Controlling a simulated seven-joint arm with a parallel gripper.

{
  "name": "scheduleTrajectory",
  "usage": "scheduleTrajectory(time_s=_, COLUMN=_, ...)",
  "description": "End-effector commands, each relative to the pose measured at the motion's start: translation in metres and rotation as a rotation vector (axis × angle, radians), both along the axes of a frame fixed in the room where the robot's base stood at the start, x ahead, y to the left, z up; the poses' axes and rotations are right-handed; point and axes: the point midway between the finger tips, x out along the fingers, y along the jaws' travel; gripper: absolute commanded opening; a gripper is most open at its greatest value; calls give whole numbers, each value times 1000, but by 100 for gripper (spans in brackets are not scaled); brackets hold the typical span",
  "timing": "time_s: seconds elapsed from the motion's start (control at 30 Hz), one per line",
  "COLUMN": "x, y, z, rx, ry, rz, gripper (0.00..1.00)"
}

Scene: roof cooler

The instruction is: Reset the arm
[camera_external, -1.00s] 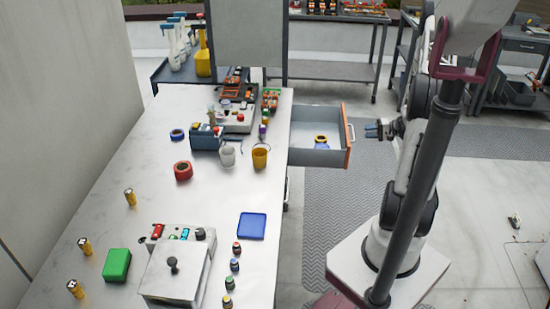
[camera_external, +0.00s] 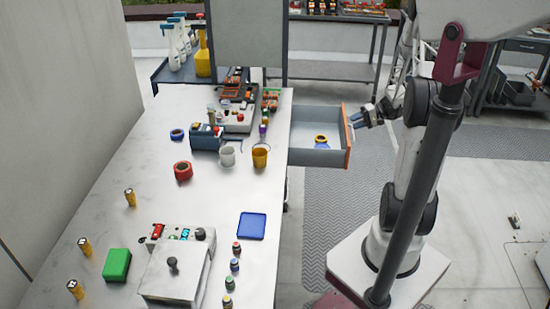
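My gripper (camera_external: 358,121), with blue fingertips, is just right of the open drawer (camera_external: 313,156), close to its orange front (camera_external: 348,138). It points left toward the drawer. I cannot tell whether it touches the drawer front, or whether its fingers are apart. I see nothing held in it. A yellow and blue tape roll (camera_external: 321,142) lies inside the drawer. My arm rises from its base on the right side of the workbench.
The workbench (camera_external: 150,210) holds a yellow mug (camera_external: 260,156), a white mug (camera_external: 227,157), a red tape roll (camera_external: 183,171), a blue tray (camera_external: 251,226), a green block (camera_external: 117,264) and a grey box (camera_external: 174,282). Open floor lies between bench and base.

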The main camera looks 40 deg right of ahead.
Motion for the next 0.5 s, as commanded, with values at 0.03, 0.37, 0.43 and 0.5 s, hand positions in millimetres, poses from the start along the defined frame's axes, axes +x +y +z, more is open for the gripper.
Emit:
scheduleTrajectory(time_s=0.03, x=3, y=13, z=12, rx=-20, ry=15, rz=31, gripper=35)
scheduleTrajectory(time_s=0.37, x=5, y=93, z=75, rx=-157, ry=143, rz=207, gripper=35)
scheduleTrajectory(time_s=0.43, x=3, y=110, z=88, rx=-194, ry=169, rz=240, gripper=35)
scheduleTrajectory(time_s=0.5, x=0, y=126, z=100, rx=-233, ry=192, rz=272, gripper=35)
